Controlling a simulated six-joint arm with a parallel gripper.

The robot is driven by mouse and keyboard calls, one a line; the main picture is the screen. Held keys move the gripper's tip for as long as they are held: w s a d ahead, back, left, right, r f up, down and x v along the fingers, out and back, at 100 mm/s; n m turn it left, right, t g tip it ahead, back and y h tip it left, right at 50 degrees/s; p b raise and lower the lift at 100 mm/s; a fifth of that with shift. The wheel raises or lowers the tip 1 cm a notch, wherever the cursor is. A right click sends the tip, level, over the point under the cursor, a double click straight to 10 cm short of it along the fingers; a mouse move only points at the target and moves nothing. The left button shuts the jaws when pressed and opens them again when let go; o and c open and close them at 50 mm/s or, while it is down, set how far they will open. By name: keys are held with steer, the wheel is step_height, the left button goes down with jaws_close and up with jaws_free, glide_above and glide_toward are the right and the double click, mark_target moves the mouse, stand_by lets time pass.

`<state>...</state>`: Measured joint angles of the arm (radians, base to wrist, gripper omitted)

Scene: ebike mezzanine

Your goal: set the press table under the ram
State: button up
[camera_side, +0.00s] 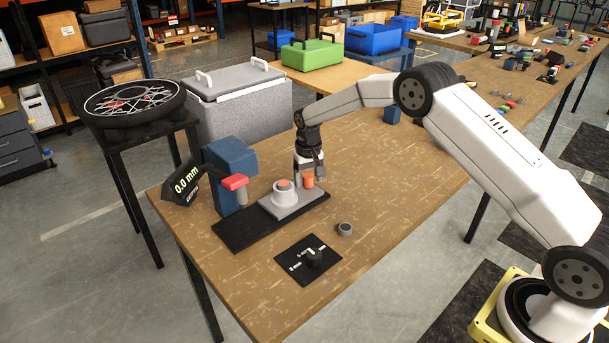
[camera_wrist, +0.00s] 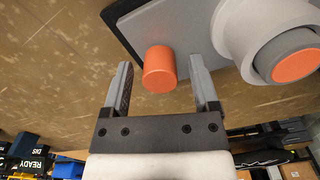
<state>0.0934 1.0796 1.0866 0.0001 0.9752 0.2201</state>
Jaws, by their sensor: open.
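The press table is a light grey plate (camera_side: 312,198) on a black base strip, standing to the right of the ram in the side view. It carries a white-grey round fixture (camera_side: 284,196) with an orange top, and an upright orange knob (camera_side: 308,182) near its right end. The ram (camera_side: 241,197) is a grey cylinder under a red head (camera_side: 235,182) on a blue press column (camera_side: 230,163). My gripper (camera_side: 310,174) points down at the knob. In the wrist view the open fingers (camera_wrist: 160,82) stand either side of the orange knob (camera_wrist: 160,68), with gaps visible on both sides.
A small grey ring (camera_side: 345,229) and a black gauge plate (camera_side: 307,262) lie in front of the press. A wheel (camera_side: 133,102) rests on a stand behind left.

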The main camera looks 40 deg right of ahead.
jaws_close()
stand_by(0.3)
stand_by(1.2)
